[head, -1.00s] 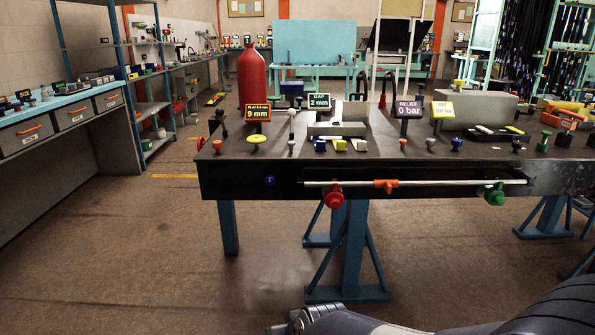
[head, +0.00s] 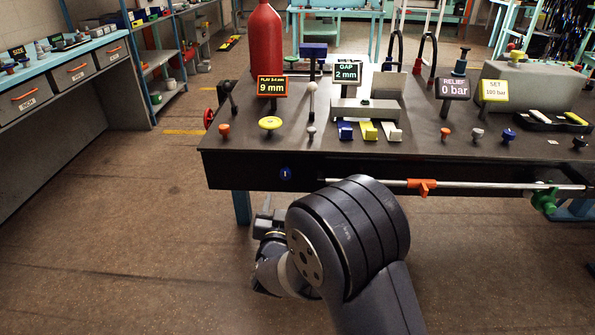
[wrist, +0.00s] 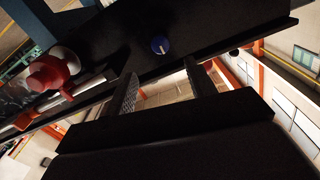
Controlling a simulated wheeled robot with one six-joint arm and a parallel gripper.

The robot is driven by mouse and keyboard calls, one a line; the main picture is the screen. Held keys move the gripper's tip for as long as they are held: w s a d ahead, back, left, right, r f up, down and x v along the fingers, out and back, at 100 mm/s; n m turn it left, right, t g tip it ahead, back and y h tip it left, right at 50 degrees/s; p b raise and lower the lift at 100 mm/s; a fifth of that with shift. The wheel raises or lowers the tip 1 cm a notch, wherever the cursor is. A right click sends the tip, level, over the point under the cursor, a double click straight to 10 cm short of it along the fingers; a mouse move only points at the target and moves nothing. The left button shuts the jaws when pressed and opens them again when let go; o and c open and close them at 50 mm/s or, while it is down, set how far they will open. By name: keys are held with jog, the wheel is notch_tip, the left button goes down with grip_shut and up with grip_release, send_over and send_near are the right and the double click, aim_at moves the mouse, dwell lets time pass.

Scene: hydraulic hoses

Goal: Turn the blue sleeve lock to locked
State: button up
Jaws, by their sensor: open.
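A round blue knob with a pale mark, which looks like the blue sleeve lock (head: 286,173), sits on the dark front face of the bench (head: 240,168). The wrist view shows the knob (wrist: 160,46) just beyond the gap between my fingertips, apart from them. The pale mark looks upright in the head view. My gripper (head: 265,214) is partly hidden by my arm, below and a little left of the knob. In the wrist view my gripper (wrist: 160,76) is open with nothing between its fingers.
A silver rail (head: 480,188) with an orange clamp (head: 423,187) and a green fitting (head: 544,201) runs along the bench front. A red fitting (wrist: 48,76) shows at the left in the wrist view. Levers and signs crowd the bench top. The floor left of the bench is clear.

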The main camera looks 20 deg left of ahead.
aim_at(285, 176)
jog(key=x, duration=1)
jog(key=shift+w+a, duration=0.1)
jog(key=shift+c, duration=0.2)
jog(key=c, duration=0.9)
